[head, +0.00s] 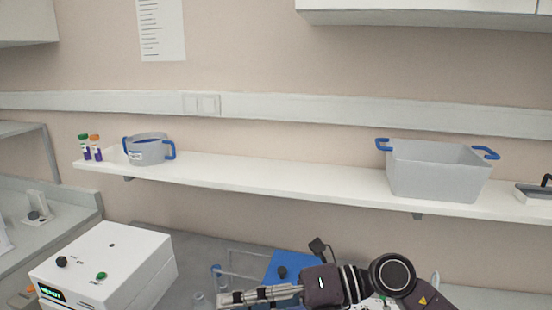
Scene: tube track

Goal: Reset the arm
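My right arm comes in at the bottom right of the head view. Its dark wrist and metal gripper (232,298) point left, low over the bench. The fingers appear edge-on and close together, so I cannot tell if they are open or shut. I see nothing clearly held between them. My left arm and gripper are not in view.
A white device (105,268) with knobs stands at lower left. A blue object (290,262) and clear rack-like frame (245,262) lie behind my gripper. The wall shelf (290,180) holds two capped tubes (92,150), a round grey container (149,150) and a grey bin (438,172).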

